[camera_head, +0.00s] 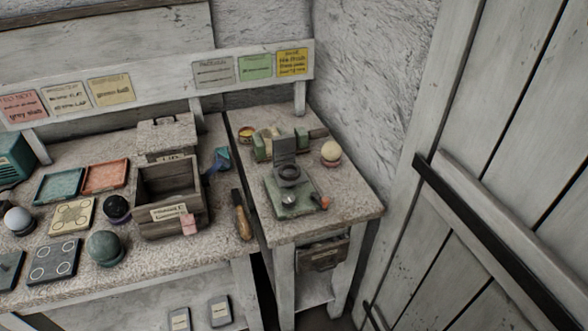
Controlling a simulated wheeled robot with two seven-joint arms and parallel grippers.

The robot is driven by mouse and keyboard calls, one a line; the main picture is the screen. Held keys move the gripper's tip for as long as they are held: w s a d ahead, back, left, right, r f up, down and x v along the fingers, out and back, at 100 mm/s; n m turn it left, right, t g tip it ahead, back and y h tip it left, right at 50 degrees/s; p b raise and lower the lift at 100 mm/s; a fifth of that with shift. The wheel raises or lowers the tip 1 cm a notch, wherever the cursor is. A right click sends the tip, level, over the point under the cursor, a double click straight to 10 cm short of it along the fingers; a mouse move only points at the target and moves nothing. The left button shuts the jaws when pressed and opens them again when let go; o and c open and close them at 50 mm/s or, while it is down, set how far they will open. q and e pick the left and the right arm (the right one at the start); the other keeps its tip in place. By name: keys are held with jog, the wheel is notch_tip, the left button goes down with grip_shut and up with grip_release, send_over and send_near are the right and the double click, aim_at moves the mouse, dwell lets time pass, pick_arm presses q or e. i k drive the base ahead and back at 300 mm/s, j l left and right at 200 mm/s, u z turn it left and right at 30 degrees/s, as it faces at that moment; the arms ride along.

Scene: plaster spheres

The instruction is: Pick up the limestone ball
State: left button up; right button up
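Several balls are in view, and I cannot tell for certain which is limestone. A cream ball (331,151) sits on a small holder at the back right of the small right-hand table. A pale grey-white ball (18,220) rests on a dark base at the far left of the bench. A black ball (117,207) stands near the wooden box, also on a base. A grey-green ball (104,247) is near the bench's front edge. Neither of my grippers is in view.
An open wooden box (182,210) stands on the bench (190,261), with teal (60,182) and orange (105,176) trays to its left. A green device (294,199) occupies the small table (355,207). A plank door (500,170) stands right.

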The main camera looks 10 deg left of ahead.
aim_at(332, 151)
jog(key=j+z, duration=0.9)
jog(key=k+j+z, duration=0.1)
jog(key=j+z, duration=0.15)
jog(key=z, duration=0.2)
